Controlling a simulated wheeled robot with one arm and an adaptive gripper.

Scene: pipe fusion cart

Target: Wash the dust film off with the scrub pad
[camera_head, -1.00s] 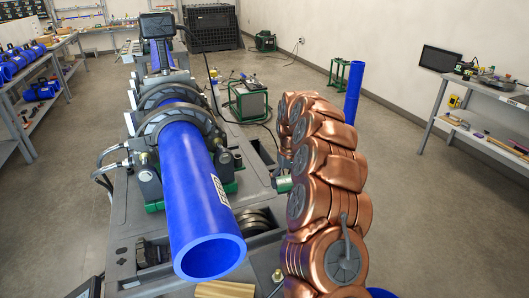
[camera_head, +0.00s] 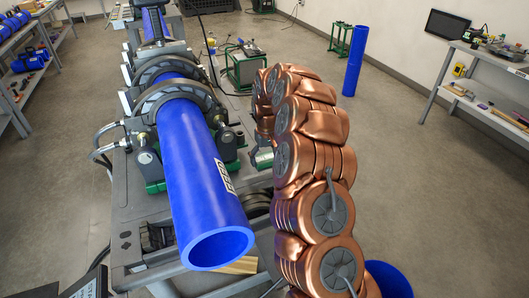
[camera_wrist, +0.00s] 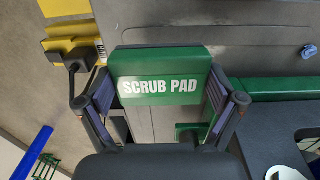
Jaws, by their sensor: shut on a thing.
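The green scrub pad (camera_wrist: 160,78), lettered "SCRUB PAD" in white, is held between the two fingers of my gripper (camera_wrist: 158,100) in the wrist view. The fingers press on its left and right ends. Behind it in the wrist view lies a grey cart surface (camera_wrist: 230,35). In the head view my copper-coloured arm hides most of the gripper and the pad. The blue pipe (camera_head: 195,165) lies in the clamps of the fusion machine (camera_head: 172,105), its open end towards me. I cannot make out a dust film on any surface.
A yellow part (camera_wrist: 60,50) and a small blue object (camera_wrist: 309,51) are near the pad in the wrist view. A blue pipe stands upright (camera_head: 354,62) at the back right. A workbench (camera_head: 490,65) is on the right. Floor is clear between it and my arm.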

